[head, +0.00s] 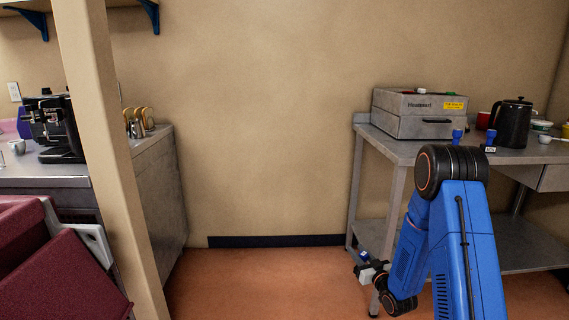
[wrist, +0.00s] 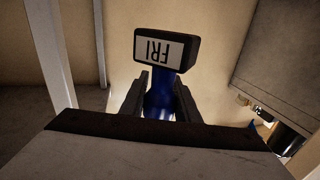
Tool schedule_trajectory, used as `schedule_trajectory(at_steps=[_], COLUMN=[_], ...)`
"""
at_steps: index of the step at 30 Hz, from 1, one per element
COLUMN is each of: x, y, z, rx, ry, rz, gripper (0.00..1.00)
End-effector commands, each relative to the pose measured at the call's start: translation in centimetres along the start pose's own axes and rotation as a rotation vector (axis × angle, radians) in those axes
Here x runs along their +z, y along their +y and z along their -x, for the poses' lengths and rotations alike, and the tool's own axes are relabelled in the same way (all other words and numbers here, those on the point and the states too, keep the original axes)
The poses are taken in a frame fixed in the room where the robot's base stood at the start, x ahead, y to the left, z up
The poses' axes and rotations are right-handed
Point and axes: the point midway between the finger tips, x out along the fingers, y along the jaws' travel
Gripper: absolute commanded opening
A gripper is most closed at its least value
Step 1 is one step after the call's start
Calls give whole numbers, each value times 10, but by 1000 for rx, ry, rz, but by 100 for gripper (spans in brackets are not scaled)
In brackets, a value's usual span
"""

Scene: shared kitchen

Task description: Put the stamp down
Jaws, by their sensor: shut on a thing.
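The stamp (wrist: 165,48) has a dark rectangular block with a white face reading FRI, upside down in the wrist view, and a blue handle. My gripper (wrist: 160,98) is shut on the blue handle, one finger on each side, with the block beyond the fingertips. In the head view, my gripper (head: 370,272) is low at the front left of the right-hand steel table (head: 405,151), below its top. The stamp is small and partly hidden there.
Two blue-handled stamps (head: 457,136) (head: 490,141) stand near the table's front edge. Behind them are a grey case (head: 412,125) and a black kettle (head: 511,122). A table leg (head: 390,215) is close to my gripper. Open floor (head: 260,280) lies to the left.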

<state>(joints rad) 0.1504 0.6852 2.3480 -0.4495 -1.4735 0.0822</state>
Motion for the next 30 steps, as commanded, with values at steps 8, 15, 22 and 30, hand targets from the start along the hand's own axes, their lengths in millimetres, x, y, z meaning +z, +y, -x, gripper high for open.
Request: schedule_trajectory(at_steps=[8, 15, 22, 30], x=[38, 92, 125, 134], y=[-4, -5, -6, -6], z=[1, 12, 27, 32], rx=[66, 189, 271, 298], ry=[5, 9, 9, 10], rz=[-27, -31, -11, 1], gripper=[0, 0, 0, 0])
